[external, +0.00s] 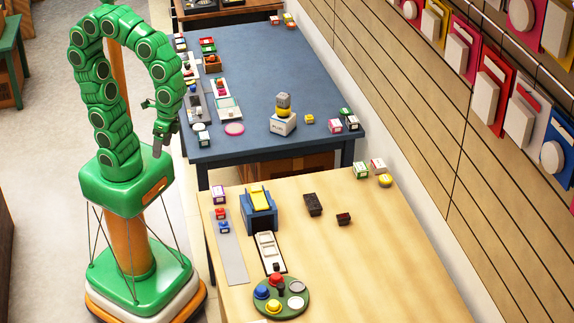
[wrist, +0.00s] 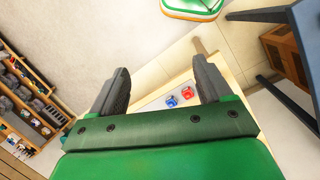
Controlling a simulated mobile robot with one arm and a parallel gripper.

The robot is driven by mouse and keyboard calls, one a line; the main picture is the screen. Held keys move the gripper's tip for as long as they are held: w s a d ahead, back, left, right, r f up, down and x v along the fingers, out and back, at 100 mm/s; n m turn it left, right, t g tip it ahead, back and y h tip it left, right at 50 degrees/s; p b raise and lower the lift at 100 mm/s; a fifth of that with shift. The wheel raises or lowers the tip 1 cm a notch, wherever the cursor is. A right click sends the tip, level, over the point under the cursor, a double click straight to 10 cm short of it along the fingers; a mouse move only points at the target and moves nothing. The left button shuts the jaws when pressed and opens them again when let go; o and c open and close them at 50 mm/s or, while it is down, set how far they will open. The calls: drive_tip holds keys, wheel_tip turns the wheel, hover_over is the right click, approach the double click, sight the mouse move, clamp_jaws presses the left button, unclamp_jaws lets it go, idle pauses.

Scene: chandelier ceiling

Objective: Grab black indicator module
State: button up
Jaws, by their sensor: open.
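Two small dark blocks lie on the light wooden table (external: 400,270) in the external view. One is a taller black block (external: 313,204); the other is a smaller black block with a reddish top (external: 343,218). I cannot tell for certain which is the black indicator module. My gripper (external: 161,138) hangs above the floor at the left, well away from both blocks. In the wrist view my gripper (wrist: 163,75) has its two dark fingers wide apart with nothing between them. Neither dark block can be made out there.
A blue box with a yellow ramp (external: 259,210), a white tray (external: 267,252) and a green round base with coloured knobs (external: 281,298) stand left of the blocks. A grey strip (external: 233,262) holds red and blue pieces. The wooden table's right side is clear.

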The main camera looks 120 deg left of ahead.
drive_tip(key=w+a+f+n+t+h, duration=0.1)
drive_tip(key=w+a+f+n+h, duration=0.2)
drive_tip(key=w, duration=0.8)
drive_tip(key=w+a+f+n+t+h, duration=0.15)
drive_tip(key=w+n, duration=0.35)
drive_tip(key=w, duration=0.6)
drive_tip(key=w+a+f+n+t+h, duration=0.2)
drive_tip(key=w+a+f+n, duration=0.15)
drive_tip(key=w, duration=0.75)
drive_tip(key=n+t, duration=0.7)
drive_tip(key=n, duration=0.5)
approach(342, 215)
drive_tip(key=f, duration=0.2)
drive_tip(key=w, duration=0.1)
drive_tip(key=shift+w+d+f+h, duration=0.15)
drive_tip(key=shift+d+f+h, duration=0.15)
drive_tip(key=shift+f+h, duration=0.1)
drive_tip(key=shift+a+f, duration=0.1)
drive_tip(key=shift+f, duration=0.2)
drive_tip(key=shift+x, duration=1.25)
drive_tip(key=shift+r+x, duration=0.25)
drive_tip(key=shift+x, duration=1.05)
drive_tip(key=shift+r+x, duration=0.25)
drive_tip(key=shift+x, duration=1)
drive_tip(key=shift+w, duration=0.2)
